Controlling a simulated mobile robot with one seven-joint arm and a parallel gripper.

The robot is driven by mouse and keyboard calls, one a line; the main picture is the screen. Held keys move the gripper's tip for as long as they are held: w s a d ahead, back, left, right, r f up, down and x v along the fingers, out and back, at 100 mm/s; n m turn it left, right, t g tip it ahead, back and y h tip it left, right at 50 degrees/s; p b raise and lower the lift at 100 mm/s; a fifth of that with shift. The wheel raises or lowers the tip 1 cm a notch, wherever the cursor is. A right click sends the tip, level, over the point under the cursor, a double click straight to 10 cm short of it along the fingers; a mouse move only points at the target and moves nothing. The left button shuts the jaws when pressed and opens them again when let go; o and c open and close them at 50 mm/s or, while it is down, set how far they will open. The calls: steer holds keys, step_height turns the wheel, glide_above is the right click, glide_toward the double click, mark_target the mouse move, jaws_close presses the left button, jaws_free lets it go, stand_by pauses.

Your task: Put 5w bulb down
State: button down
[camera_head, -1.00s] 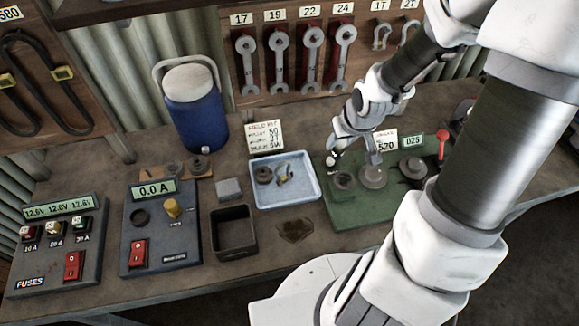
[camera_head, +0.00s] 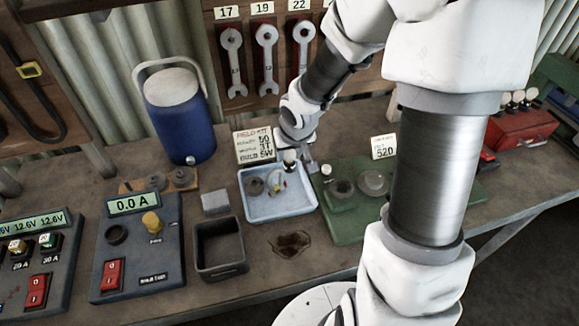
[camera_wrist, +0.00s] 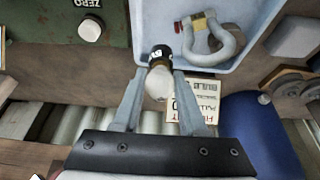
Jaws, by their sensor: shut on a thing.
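My gripper (camera_head: 297,163) is shut on a small bulb (camera_wrist: 158,84) with a white glass end and a black base marked 5W. In the wrist view, the two fingers of my gripper (camera_wrist: 166,80) pinch it near the tray's edge. In the head view, the bulb (camera_head: 290,157) is above the far right part of the light-blue tray (camera_head: 283,212). The tray (camera_wrist: 145,32) holds a grey shackle (camera_wrist: 232,45) with a coloured band. A dark round piece (camera_head: 255,187) also lies in it. The bulb's exact height above the tray is unclear.
A green scale (camera_head: 345,225) stands right of the tray, with round weights on it. A field kit card (camera_head: 253,145) stands behind the tray, near a blue jug (camera_head: 182,125). An open dark box (camera_head: 220,250) and a grey block (camera_head: 215,202) are to the left.

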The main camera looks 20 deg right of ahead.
mark_target(289, 164)
steer(key=shift+f+b, duration=0.7)
steer(key=shift+f, duration=1.05)
steer(key=shift+f, duration=0.15)
steer(key=shift+c, duration=2.3)
jaws_free()
steer(key=p+v, duration=0.6)
steer(key=v, duration=0.4)
steer(key=shift+r, duration=0.35)
steer(key=shift+p+v, duration=0.65)
steer(key=shift+v, duration=0.2)
